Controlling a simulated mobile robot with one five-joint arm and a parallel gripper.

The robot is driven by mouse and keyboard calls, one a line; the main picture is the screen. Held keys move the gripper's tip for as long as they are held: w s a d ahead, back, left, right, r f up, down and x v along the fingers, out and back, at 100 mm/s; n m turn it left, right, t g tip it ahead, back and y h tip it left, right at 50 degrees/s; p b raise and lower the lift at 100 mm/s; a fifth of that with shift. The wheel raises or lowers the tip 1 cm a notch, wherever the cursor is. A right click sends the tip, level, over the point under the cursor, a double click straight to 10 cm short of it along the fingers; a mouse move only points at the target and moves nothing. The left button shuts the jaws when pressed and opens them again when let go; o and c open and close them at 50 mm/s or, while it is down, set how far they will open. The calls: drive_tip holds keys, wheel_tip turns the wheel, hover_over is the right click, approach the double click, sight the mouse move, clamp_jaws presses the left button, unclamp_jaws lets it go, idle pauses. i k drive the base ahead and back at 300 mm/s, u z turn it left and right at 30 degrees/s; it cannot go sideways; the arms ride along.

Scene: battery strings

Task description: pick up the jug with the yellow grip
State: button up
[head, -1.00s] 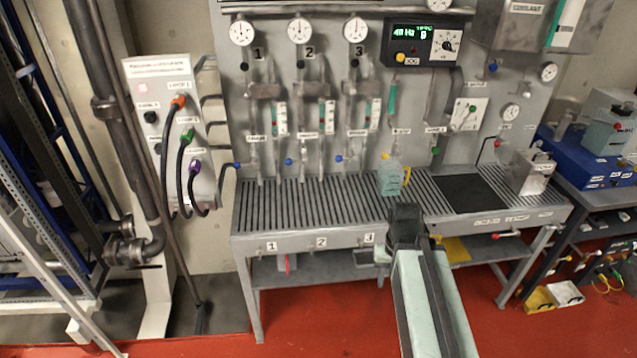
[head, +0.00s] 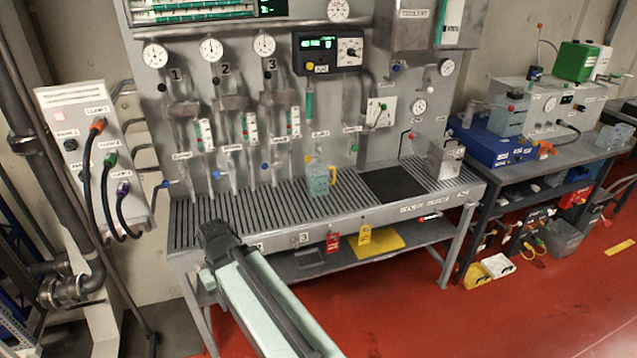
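The jug (head: 318,180) is pale green and see-through, with a yellow grip (head: 332,175) on its right side. It stands upright on the slatted bench top (head: 270,208), below the panel and left of a black mat. My gripper (head: 214,232) is at the end of my arm, at the bench's front edge, to the left of and nearer than the jug. It is apart from the jug. Its fingers are seen from behind, so I cannot tell whether they are open.
A metal box (head: 445,158) stands at the bench's right end, beyond the black mat (head: 393,185). The panel (head: 345,110) with gauges and valves rises behind. A second bench (head: 545,165) is at right. Red floor is clear in front.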

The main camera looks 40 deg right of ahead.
sight(322, 179)
drive_tip(key=u, duration=0.1)
drive_tip(key=i, duration=1.5)
drive_tip(key=z, duration=0.1)
